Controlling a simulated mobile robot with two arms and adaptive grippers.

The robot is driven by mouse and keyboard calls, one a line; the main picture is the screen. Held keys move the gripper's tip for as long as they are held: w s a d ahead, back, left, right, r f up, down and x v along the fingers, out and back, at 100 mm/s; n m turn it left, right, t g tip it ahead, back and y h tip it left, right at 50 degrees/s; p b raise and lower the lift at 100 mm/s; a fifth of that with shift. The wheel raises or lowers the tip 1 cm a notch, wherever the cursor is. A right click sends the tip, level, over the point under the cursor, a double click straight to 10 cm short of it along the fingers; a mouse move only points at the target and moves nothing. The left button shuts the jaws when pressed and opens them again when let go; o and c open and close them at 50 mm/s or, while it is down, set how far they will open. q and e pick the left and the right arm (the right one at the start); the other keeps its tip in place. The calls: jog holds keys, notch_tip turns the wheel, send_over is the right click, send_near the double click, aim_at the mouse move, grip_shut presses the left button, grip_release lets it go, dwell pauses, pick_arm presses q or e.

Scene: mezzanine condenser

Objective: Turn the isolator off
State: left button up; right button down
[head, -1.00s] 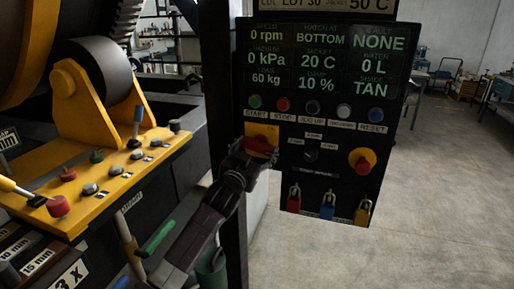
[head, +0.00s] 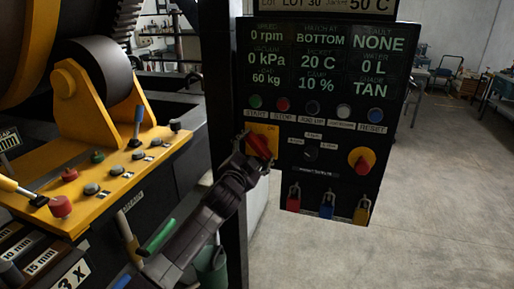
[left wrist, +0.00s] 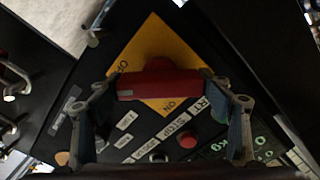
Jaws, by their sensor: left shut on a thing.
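The isolator is a red rotary handle (head: 260,145) on a yellow square plate (head: 270,130) at the left of the black control panel. The handle stands diagonal, upper left to lower right. My left gripper (head: 256,152) reaches it from below and is shut on it. In the left wrist view the red handle (left wrist: 158,85) lies between the two fingertips of the left gripper (left wrist: 160,80). The yellow plate (left wrist: 150,45) carries OFF and ON labels, and the handle covers its middle. My right gripper is not in view.
START, STOP and other buttons sit in a row above the isolator. A red knob on yellow (head: 361,160) is to the right, with padlocks (head: 327,205) below. A dark post (head: 222,90) stands left of the panel, beyond it a yellow console (head: 110,172). Open floor lies right.

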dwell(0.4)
pick_arm(q)
jog(key=o, duration=1.2)
jog(key=shift+c, duration=0.2)
jog(key=v, duration=1.2)
